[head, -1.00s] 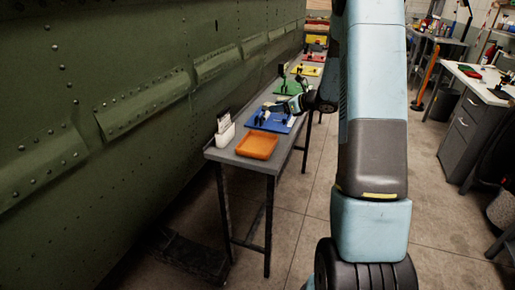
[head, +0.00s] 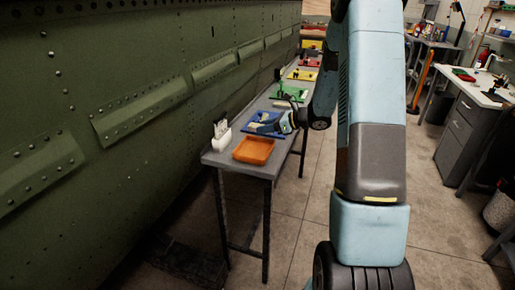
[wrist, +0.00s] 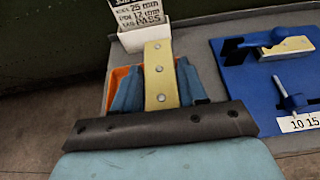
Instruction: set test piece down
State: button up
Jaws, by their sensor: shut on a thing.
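The test piece (wrist: 160,62) is a pale yellow strip with several round rivet heads in a row, seen in the wrist view. My gripper (wrist: 158,85) is shut on it, with one blue finger on each side. It points past the fingertips toward the white holder. The orange tray (wrist: 114,84) shows behind the fingers and is partly hidden by them; in the head view the tray (head: 254,150) lies at the bench's near end. In the head view my gripper (head: 266,124) is beside the blue board, and the test piece is too small to make out there.
A white holder (wrist: 146,38) with a printed card stands behind the tray. Green, yellow and red boards lie farther along the grey bench (head: 222,159). The green fuselage wall (head: 150,80) runs along its left.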

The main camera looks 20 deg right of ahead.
send_over(258, 152)
notch_tip(258, 152, down, 4)
jog(key=shift+f, duration=1.9)
jog(key=shift+f, duration=0.2)
